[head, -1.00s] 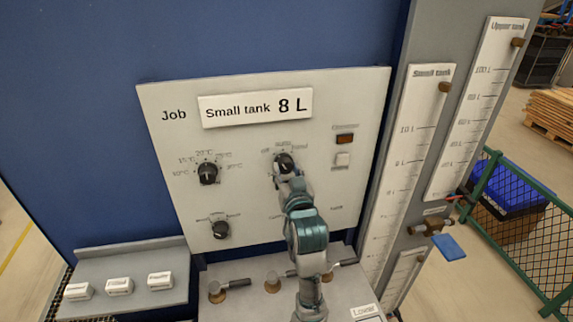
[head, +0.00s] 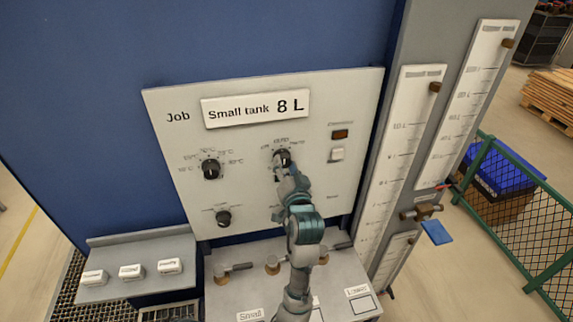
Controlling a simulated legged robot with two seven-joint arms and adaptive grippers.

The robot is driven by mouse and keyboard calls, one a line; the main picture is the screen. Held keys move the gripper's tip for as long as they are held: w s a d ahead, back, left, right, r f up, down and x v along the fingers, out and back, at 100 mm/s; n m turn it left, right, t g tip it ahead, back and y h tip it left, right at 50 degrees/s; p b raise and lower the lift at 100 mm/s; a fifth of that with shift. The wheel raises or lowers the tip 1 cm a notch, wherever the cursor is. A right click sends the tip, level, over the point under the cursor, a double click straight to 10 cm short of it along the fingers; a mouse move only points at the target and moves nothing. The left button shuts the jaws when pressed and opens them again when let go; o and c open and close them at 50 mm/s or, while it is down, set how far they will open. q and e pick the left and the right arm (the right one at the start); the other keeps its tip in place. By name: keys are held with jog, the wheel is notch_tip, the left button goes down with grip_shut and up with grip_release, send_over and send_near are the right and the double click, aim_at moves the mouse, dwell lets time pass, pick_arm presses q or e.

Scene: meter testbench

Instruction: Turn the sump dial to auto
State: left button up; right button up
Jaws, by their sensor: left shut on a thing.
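The sump dial (head: 283,157) is a black knob at the upper middle of the pale control panel (head: 240,205). Small position labels arc above it, too blurred to read with certainty. My left gripper (head: 280,167) is at this dial and shut on it, with the arm coming up from below. The gripper and wrist hide the lower part of the dial, and its pointer position is hard to tell. My right gripper is not in view.
Other black knobs sit left on the panel: a temperature dial (head: 211,168) and a lower knob (head: 223,218). An amber lamp (head: 340,134) and white switch (head: 337,154) are to the right. Valve handles (head: 233,268) stand below. Gauge boards (head: 405,150) stand at right.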

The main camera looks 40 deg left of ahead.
pick_arm(q)
jog(key=shift+f, duration=0.3)
jog(key=o, duration=0.9)
jog(key=shift+c, duration=0.2)
jog(key=shift+o, duration=1.4)
jog(key=shift+w+a, duration=0.25)
jog(key=v, duration=0.7)
jog(key=shift+d, duration=0.4)
jog(key=shift+a, duration=0.3)
jog(key=shift+f, duration=0.15)
